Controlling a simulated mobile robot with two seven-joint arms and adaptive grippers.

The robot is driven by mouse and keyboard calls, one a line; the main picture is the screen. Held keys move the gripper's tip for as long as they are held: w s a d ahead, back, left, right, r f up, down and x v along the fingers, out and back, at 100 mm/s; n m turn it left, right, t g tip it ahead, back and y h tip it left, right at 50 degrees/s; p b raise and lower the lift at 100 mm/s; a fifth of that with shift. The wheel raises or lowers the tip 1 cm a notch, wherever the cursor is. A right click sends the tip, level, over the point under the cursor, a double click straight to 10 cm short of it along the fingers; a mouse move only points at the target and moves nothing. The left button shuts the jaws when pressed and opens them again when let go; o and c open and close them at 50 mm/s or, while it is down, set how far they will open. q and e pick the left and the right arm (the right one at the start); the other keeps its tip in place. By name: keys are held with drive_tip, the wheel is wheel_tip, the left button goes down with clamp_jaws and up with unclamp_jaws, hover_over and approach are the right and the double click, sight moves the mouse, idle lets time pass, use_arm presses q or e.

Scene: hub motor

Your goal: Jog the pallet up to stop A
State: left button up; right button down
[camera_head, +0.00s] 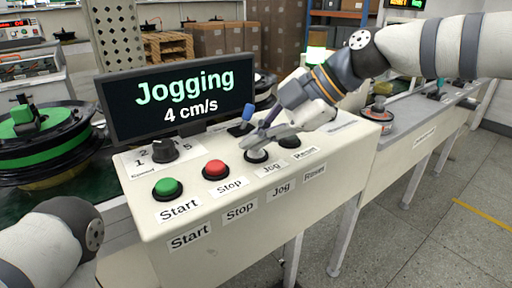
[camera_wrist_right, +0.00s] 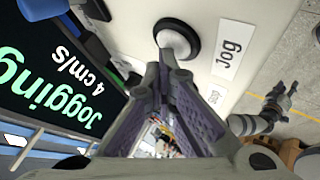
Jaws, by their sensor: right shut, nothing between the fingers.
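The Jog button (camera_head: 256,156) is black-rimmed with a pale cap, on the white control panel (camera_head: 330,165). My right gripper (camera_head: 250,145) is shut and empty, its fingertips at this button. The right wrist view shows the fingertips (camera_wrist_right: 163,58) right by the button (camera_wrist_right: 177,40); I cannot tell how far it is pressed. The screen (camera_head: 178,98) reads "Jogging 4 cm/s". A round black and green assembly (camera_head: 42,135) sits left of the screen; I cannot make out a pallet or stop A. My left gripper (camera_wrist_right: 281,98) looks open, small in the right wrist view.
The green Start button (camera_head: 167,188), red Stop button (camera_head: 215,170), black Reset button (camera_head: 289,141), speed knob (camera_head: 164,150) and blue-topped lever (camera_head: 243,120) share the panel. A grey bench (camera_head: 425,115) runs to the right. Cardboard boxes (camera_head: 208,40) stand behind.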

sight(257, 154)
use_arm(q)
drive_tip(key=shift+w+r+p, duration=0.25)
drive_tip(key=shift+r+p, duration=0.05)
use_arm(e)
drive_tip(key=shift+r, duration=1)
